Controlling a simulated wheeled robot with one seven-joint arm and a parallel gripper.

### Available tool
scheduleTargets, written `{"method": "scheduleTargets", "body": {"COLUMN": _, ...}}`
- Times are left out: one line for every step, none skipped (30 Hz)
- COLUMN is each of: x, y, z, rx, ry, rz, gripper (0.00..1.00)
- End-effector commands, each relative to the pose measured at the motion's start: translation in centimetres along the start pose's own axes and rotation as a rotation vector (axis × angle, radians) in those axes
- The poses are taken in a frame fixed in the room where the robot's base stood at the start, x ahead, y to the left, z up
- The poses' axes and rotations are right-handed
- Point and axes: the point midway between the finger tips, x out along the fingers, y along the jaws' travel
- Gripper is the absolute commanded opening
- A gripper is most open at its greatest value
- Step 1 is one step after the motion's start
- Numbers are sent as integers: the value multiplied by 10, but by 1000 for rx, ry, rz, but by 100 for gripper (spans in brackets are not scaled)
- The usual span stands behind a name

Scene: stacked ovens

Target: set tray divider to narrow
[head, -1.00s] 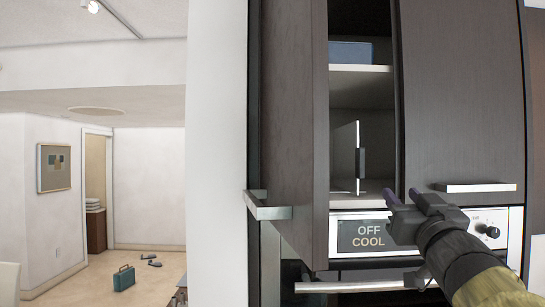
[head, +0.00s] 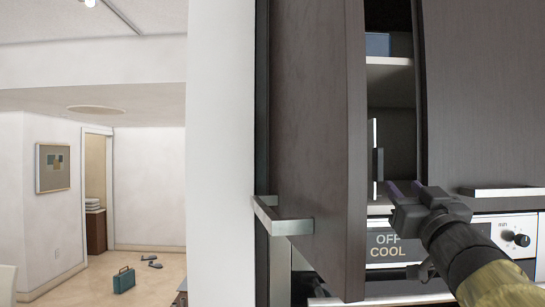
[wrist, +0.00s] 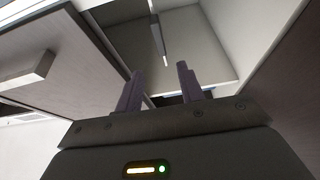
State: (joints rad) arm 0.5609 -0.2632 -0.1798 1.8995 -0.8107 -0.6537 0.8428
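The tray divider (head: 375,130) is a thin upright panel with a dark grip (head: 379,165) on its front edge. It stands inside the cabinet above the oven, partly hidden by the open left door. In the wrist view the divider's dark grip (wrist: 160,42) shows beyond the fingers. My gripper (head: 405,187) is open and empty, just in front of the cabinet opening, right of and below the divider's grip. In the wrist view the fingers of my gripper (wrist: 160,72) are apart with nothing between them, and a gap separates them from the divider.
The open left door (head: 315,140) stands close on the left, with a silver handle (head: 283,223). The right door (head: 480,90) bounds the opening on the right. Below is the oven panel (head: 478,232) reading OFF COOL, with a knob (head: 515,239). A shelf (head: 390,62) lies above.

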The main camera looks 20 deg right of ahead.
Motion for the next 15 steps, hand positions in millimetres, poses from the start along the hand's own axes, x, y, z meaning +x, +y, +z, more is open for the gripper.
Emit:
{"method": "scheduleTargets", "body": {"x": 8, "y": 0, "z": -1, "rx": 0, "ry": -2, "rz": 0, "gripper": 38}}
{"method": "scheduleTargets", "body": {"x": 12, "y": 0, "z": -1, "rx": 1, "ry": -2, "rz": 0, "gripper": 38}}
{"method": "scheduleTargets", "body": {"x": 18, "y": 0, "z": -1, "rx": 1, "ry": -2, "rz": -1, "gripper": 38}}
{"method": "scheduleTargets", "body": {"x": 23, "y": 0, "z": -1, "rx": 2, "ry": -3, "rz": -2, "gripper": 38}}
{"method": "scheduleTargets", "body": {"x": 28, "y": -1, "z": -2, "rx": 2, "ry": -2, "rz": -2, "gripper": 38}}
{"method": "scheduleTargets", "body": {"x": 36, "y": -1, "z": -2, "rx": 3, "ry": -2, "rz": -2, "gripper": 38}}
{"method": "scheduleTargets", "body": {"x": 41, "y": -1, "z": -2, "rx": 2, "ry": -2, "rz": -2, "gripper": 38}}
{"method": "scheduleTargets", "body": {"x": 46, "y": 0, "z": -2, "rx": 1, "ry": -2, "rz": -2, "gripper": 38}}
{"method": "scheduleTargets", "body": {"x": 53, "y": 1, "z": -2, "rx": 1, "ry": -2, "rz": 1, "gripper": 38}}
{"method": "scheduleTargets", "body": {"x": 58, "y": 2, "z": -2, "rx": 1, "ry": -1, "rz": 2, "gripper": 38}}
{"method": "scheduleTargets", "body": {"x": 63, "y": 2, "z": -2, "rx": 0, "ry": -1, "rz": 3, "gripper": 38}}
{"method": "scheduleTargets", "body": {"x": 70, "y": 3, "z": -2, "rx": -1, "ry": -2, "rz": 4, "gripper": 38}}
{"method": "scheduleTargets", "body": {"x": 76, "y": 3, "z": -2, "rx": -2, "ry": -1, "rz": 5, "gripper": 38}}
{"method": "scheduleTargets", "body": {"x": 81, "y": 4, "z": -2, "rx": -1, "ry": -2, "rz": 7, "gripper": 38}}
{"method": "scheduleTargets", "body": {"x": 88, "y": 5, "z": -3, "rx": -1, "ry": -1, "rz": 7, "gripper": 38}}
